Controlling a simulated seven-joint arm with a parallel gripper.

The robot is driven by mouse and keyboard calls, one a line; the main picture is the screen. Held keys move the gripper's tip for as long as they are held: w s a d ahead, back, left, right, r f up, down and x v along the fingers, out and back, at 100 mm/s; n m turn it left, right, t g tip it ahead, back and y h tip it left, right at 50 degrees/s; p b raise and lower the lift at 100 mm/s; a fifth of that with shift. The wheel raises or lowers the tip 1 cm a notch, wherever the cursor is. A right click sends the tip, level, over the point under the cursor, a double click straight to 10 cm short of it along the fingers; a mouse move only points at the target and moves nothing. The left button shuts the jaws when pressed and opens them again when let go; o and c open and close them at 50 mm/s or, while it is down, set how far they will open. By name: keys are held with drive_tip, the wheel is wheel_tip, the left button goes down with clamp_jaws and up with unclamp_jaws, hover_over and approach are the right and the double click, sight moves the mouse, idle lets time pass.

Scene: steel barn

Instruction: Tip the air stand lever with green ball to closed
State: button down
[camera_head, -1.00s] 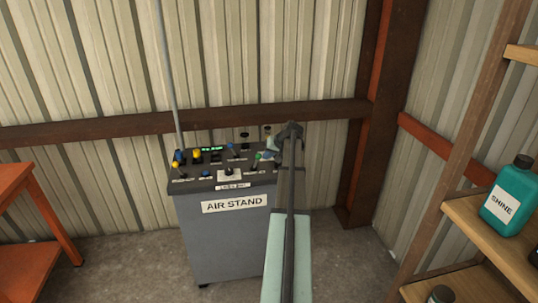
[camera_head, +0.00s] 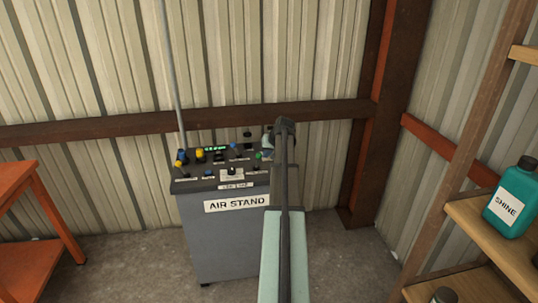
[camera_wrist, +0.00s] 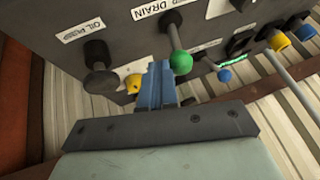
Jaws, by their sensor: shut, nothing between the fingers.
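The grey air stand (camera_head: 225,235) stands against the metal wall, its dark sloped top carrying several levers and knobs. The lever with the green ball (camera_head: 259,155) is at the right of the top, partly beside my arm. In the wrist view the green ball (camera_wrist: 181,62) sits on a thin stem below the DRAIN label. My gripper (camera_wrist: 157,75), with blue-grey fingers, is shut and empty, just left of the ball. I cannot tell whether they touch. In the head view the gripper is mostly hidden behind my arm.
In the wrist view a black knob (camera_wrist: 99,66) by another label is left of the fingers, and a yellow one (camera_wrist: 133,83) is close by. A blue ball (camera_wrist: 225,75) is to the right. Shelves with a teal bottle (camera_head: 510,205) stand right; an orange table (camera_head: 30,195) stands left.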

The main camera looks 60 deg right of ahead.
drive_tip(key=shift+w+a+r+n+g+h, duration=0.15)
drive_tip(key=shift+w+a+r+g+h, duration=0.1)
drive_tip(key=shift+w+a+g+h, duration=0.15)
drive_tip(key=shift+w+a+r+n+g+h, duration=0.2)
drive_tip(key=shift+w+a+g+h, duration=0.1)
drive_tip(key=shift+w+a+g, duration=0.15)
drive_tip(key=shift+w+a+r+n+g+h, duration=0.15)
drive_tip(key=shift+w+a+n+g+h, duration=0.2)
drive_tip(key=shift+w+a+g+h, duration=0.5)
drive_tip(key=shift+w+a, duration=0.2)
drive_tip(key=shift+a, duration=0.05)
drive_tip(key=shift+w, duration=0.1)
drive_tip(key=shift+r, duration=0.15)
approach(257, 154)
drive_tip(key=shift+w+a+r, duration=0.1)
drive_tip(key=shift+a+r, duration=0.5)
drive_tip(key=shift+r, duration=0.3)
drive_tip(key=shift+w+a+r, duration=0.1)
drive_tip(key=shift+a+r, duration=0.45)
drive_tip(key=shift+r, duration=0.4)
